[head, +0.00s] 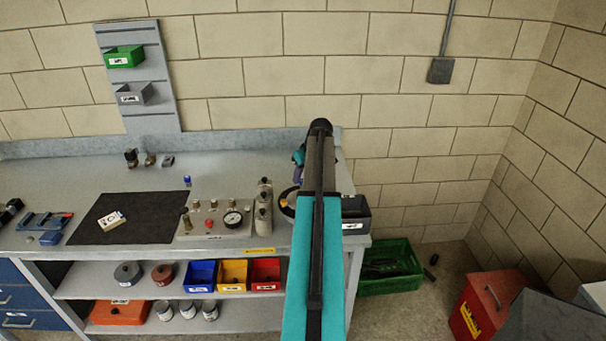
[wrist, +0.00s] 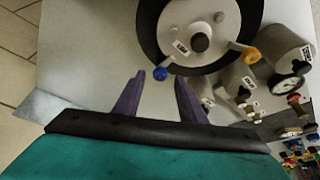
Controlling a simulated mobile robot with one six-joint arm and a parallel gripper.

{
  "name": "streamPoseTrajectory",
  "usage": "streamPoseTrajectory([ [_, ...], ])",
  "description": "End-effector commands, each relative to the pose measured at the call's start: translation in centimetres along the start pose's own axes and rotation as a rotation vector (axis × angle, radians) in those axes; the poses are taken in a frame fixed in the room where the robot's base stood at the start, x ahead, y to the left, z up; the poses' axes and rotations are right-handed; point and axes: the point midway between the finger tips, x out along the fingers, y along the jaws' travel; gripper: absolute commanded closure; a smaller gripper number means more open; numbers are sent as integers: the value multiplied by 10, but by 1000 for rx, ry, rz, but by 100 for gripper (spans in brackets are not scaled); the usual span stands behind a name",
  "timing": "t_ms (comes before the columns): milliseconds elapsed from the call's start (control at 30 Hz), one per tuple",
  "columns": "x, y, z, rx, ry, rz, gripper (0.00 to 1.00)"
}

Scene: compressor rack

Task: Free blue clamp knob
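The blue clamp knob (wrist: 160,73) is a small round knob at the end of a short arm on the rim of a round unit with a black ring (wrist: 148,30) and a pale centre plate (wrist: 196,20). My gripper (wrist: 159,80) is open, with two purple fingers pointing at the knob. The knob shows between the fingertips; the wrist view does not make clear whether either finger touches it. An orange knob (wrist: 250,54) sits on the same unit to the right. In the head view my arm hides most of the unit, and the blue knob cannot be made out.
Pale cylinders (wrist: 285,55) and a gauge (wrist: 286,88) stand right of the unit. In the head view, a gauge panel (head: 214,222) and dark mat (head: 125,215) lie further left on the bench.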

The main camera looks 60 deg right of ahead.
Motion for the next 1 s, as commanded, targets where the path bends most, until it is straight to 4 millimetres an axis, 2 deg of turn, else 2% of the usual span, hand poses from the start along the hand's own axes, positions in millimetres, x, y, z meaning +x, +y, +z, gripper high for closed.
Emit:
streamPoseTrajectory([
  [200, 8, -1, 0, 0, -1, -1, 63],
  [467, 9, -1, 0, -1, 0, -1, 63],
  [567, 9, -1, 0, -1, 0, -1, 76],
  [700, 9, -1, 0, -1, 0, -1, 100],
  [733, 9, -1, 0, -1, 0, -1, 100],
  [767, 12, 11, -8, -2, 0, -2, 100],
  [833, 10, 3, -3, -3, 1, 0, 100],
  [1000, 9, 0, -1, -16, 3, -3, 100],
])
